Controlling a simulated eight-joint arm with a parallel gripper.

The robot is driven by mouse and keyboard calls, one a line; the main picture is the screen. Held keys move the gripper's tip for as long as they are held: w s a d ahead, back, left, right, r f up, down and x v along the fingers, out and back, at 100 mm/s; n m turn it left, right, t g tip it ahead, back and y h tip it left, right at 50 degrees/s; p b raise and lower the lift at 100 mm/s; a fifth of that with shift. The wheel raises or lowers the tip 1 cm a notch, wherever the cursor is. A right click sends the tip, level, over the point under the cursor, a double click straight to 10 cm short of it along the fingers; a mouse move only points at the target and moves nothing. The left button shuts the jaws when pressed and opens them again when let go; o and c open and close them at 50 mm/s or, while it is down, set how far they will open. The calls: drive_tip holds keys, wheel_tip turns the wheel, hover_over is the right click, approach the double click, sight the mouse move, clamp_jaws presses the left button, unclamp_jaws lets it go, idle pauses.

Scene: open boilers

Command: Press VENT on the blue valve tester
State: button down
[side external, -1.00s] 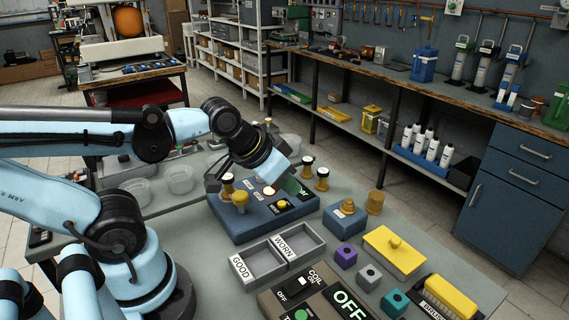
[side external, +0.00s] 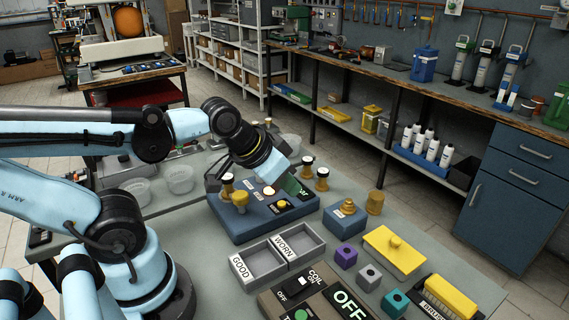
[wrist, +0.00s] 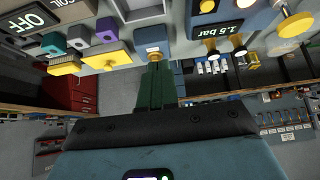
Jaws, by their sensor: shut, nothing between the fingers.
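The blue valve tester (side external: 245,226) is a low blue box on the grey bench in the side external view. In the wrist view part of the tester (wrist: 194,24) shows at the top, with a dark display (wrist: 222,43) reading 1.5 bar. My gripper (side external: 300,192) hangs over the tester's far right part, its dark green fingers shut and empty. The fingers (wrist: 156,68) also show in the wrist view. Contact cannot be told.
GOOD and WORN trays (side external: 268,262), a COIL switch box (side external: 290,305), cubes (side external: 346,256) and a yellow plate (side external: 393,252) lie in front.

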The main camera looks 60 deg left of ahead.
idle(0.7)
drive_tip(key=r+n+t+y, duration=0.1)
drive_tip(key=n+t+y, duration=0.1)
drive_tip(key=n, duration=0.9)
hover_over(278, 204)
drive_tip(key=shift+r, duration=0.15)
drive_tip(key=shift+f, duration=4.4)
drive_tip(key=shift+f, duration=0.15)
drive_tip(key=shift+f, duration=0.3)
drive_tip(key=shift+r, duration=0.2)
drive_tip(key=shift+r, duration=0.25)
drive_tip(key=shift+r, duration=0.15)
